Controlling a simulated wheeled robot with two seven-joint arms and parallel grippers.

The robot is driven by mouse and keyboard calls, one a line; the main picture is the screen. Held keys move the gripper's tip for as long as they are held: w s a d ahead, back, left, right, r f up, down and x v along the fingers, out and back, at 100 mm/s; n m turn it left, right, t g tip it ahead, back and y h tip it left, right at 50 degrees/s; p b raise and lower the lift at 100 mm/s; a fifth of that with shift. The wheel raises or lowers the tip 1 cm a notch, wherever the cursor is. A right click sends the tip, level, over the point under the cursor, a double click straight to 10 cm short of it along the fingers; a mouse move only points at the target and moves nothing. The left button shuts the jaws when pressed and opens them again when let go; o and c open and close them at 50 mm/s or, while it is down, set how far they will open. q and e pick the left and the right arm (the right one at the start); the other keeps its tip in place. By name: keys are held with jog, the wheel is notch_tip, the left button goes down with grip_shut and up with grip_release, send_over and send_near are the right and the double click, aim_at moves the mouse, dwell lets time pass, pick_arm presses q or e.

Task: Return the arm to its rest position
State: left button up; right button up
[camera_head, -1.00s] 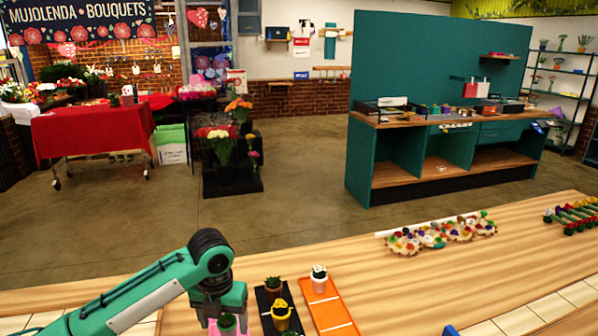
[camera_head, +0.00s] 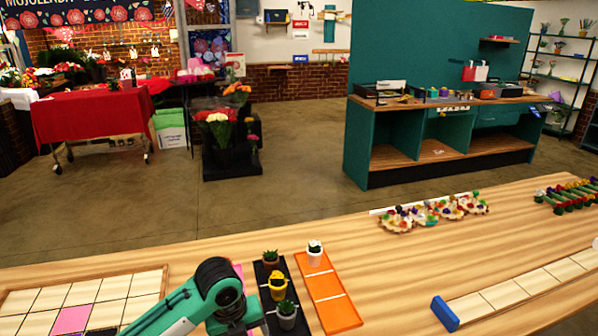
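My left arm comes in from the bottom left over the wooden table (camera_head: 400,270). Its dark wrist joint bends down to my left gripper (camera_head: 238,325), which is cut off by the bottom edge, so its fingers do not show. A black tray (camera_head: 262,275) just right of the wrist carries a dark green plant (camera_head: 270,257), a yellow pot (camera_head: 278,288) and a grey pot with a green plant (camera_head: 286,315). A pink tray (camera_head: 238,268) is mostly hidden behind my arm. My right gripper is not seen.
An orange tray (camera_head: 328,290) with a white cactus pot (camera_head: 315,252) stands right of the black tray. A tiled grid (camera_head: 75,292) lies at left. Flower heads (camera_head: 430,213) sit farther back. A blue block (camera_head: 445,313) ends a tile strip (camera_head: 510,293). The table's middle right is clear.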

pick_arm(q)
jog(key=s+f+n, duration=0.2)
jog(key=s+n, duration=0.1)
jog(key=n, duration=0.1)
jog(key=s+f+n+t+h, duration=0.1)
jog(key=s+f+n, duration=0.1)
jog(key=s+n, duration=0.2)
jog(key=s+d+f+n+h, duration=0.1)
jog(key=s+f+n, duration=0.1)
jog(key=n, duration=0.3)
jog(key=shift+s+f+n+t, duration=0.2)
jog(key=shift+s+n+t, duration=0.1)
jog(key=shift+s, duration=0.4)
jog(key=s+a+f+n+t+y, duration=0.1)
jog(key=s+a+f+n+y, duration=0.2)
jog(key=s+a+n, duration=1.2)
notch_tip(320, 180, down, 32)
jog(key=d+n+g, duration=0.1)
jog(key=d, duration=0.2)
jog(key=s+a+f, duration=0.2)
jog(key=s+f, duration=0.7)
jog(key=s+a+f+g, duration=0.1)
jog(key=s+f, duration=0.8)
jog(key=shift+s+a+f+y, duration=0.3)
jog(key=shift+a, duration=0.05)
